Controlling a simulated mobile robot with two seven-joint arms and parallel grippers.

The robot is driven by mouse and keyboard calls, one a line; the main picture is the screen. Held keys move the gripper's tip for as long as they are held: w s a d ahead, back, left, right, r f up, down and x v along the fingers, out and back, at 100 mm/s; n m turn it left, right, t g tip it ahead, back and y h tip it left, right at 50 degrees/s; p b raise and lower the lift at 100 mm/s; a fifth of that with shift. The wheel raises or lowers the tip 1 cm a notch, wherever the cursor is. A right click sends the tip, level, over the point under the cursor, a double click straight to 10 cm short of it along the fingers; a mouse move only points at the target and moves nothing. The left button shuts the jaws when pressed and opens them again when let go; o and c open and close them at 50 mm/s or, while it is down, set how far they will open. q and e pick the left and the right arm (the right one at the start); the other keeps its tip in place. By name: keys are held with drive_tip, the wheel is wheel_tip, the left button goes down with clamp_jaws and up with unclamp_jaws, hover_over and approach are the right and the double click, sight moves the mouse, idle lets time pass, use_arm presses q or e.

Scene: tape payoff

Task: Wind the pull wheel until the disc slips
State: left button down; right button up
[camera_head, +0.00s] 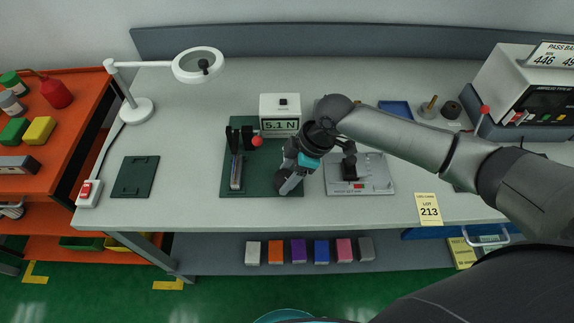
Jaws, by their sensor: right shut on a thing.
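My right gripper (288,184) comes in from the right and points down over the right part of a dark green base plate (258,191). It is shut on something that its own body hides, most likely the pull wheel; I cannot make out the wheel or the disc. On the plate's left part stands a black upright fixture with a pale strip (236,172). A red ball knob (257,141) sits just right of the fixture's top. Behind the plate, a white force gauge (280,114) reads 5.1 N. My left gripper is not in view.
A grey metal fixture (375,178) stands close right of my gripper. A lamp (139,110) and a dark green plate (135,176) are on the left. A white tester (520,90) stands at the back right. A yellow LOT 213 card (428,209) lies at the front edge.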

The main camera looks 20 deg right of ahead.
drive_tip(key=m+t+h+p, duration=0.1)
drive_tip(key=m+p, duration=0.2)
drive_tip(key=p, duration=0.2)
drive_tip(key=m+t+p, duration=0.1)
drive_tip(key=m+p, duration=0.3)
drive_tip(key=p, duration=0.1)
drive_tip(key=shift+s+a+r+m+h+p, duration=0.2)
drive_tip(key=shift+m+h+p, duration=0.1)
drive_tip(key=shift+h+p, duration=0.1)
drive_tip(key=shift+f+m+t+h+p, duration=0.15)
drive_tip(key=shift+m+t+h+p, duration=0.15)
drive_tip(key=shift+m+p, duration=0.75)
drive_tip(key=o, duration=1.4)
drive_tip(key=shift+c, duration=0.2)
drive_tip(key=shift+s+d+r, duration=0.1)
drive_tip(key=shift+s+r, duration=0.05)
drive_tip(key=shift+r, duration=0.35)
drive_tip(key=p+v, duration=0.1)
drive_tip(key=v, duration=1.3)
drive_tip(key=shift+s, duration=0.15)
